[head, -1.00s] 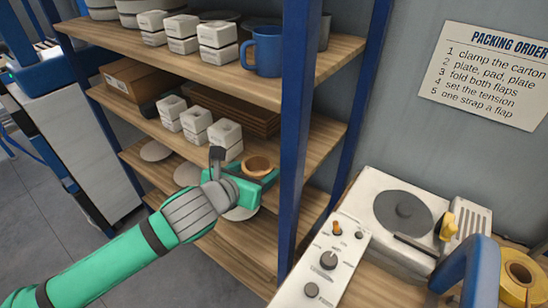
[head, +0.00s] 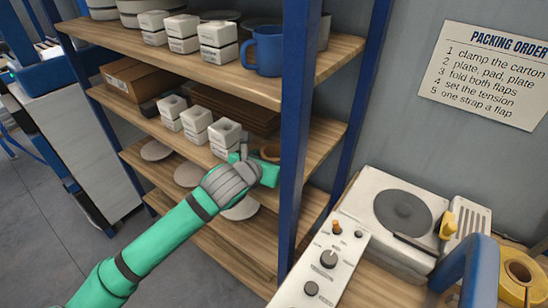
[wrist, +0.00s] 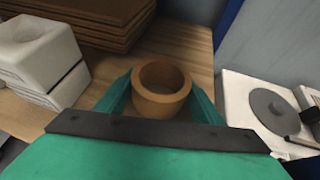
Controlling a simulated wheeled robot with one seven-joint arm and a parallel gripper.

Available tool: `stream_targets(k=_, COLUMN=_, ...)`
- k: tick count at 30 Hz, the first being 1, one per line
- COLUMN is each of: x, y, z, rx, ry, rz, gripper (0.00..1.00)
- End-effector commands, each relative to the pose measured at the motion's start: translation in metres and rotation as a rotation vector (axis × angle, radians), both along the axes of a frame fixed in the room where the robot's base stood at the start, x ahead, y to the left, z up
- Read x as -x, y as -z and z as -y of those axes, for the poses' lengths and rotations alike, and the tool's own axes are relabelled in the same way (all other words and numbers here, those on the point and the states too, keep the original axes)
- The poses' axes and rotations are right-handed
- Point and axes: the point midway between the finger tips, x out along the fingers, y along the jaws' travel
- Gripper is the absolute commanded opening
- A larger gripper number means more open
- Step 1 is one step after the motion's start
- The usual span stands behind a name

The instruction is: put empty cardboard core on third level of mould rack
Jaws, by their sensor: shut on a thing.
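The cardboard core (head: 270,152) is a short brown hollow ring, upright; it also shows in the wrist view (wrist: 162,105). My green gripper (head: 262,172) is shut on it, with one finger on each side in the wrist view (wrist: 161,100). The mould rack has blue posts (head: 293,140) and several wooden shelves. The core is at the right end of the shelf with white moulds (head: 197,122), beside the right front post. Wooden shelf surface (wrist: 190,50) shows behind the core. I cannot tell whether its base touches the shelf. My gripper partly hides the core in the head view.
A stack of brown boards (wrist: 80,22) lies behind and left of the core. White moulds (wrist: 40,50) stand to the left. A blue mug (head: 264,50) sits on the shelf above. Plates (head: 188,175) lie below. A white machine (head: 395,225) stands right of the rack.

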Motion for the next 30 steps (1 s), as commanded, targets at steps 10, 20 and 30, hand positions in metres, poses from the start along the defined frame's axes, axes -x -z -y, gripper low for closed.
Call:
stream_targets(k=10, x=0.0000, y=0.0033, z=-0.0002, rx=-0.001, ry=0.000, rz=0.000, gripper=0.39)
stream_targets(k=20, x=0.0002, y=0.0059, z=-0.0001, rx=0.000, ry=0.000, rz=0.000, gripper=0.80)
stream_targets(k=30, x=0.0053, y=-0.0008, z=-0.0043, rx=-0.002, ry=-0.002, rz=0.002, gripper=0.80)
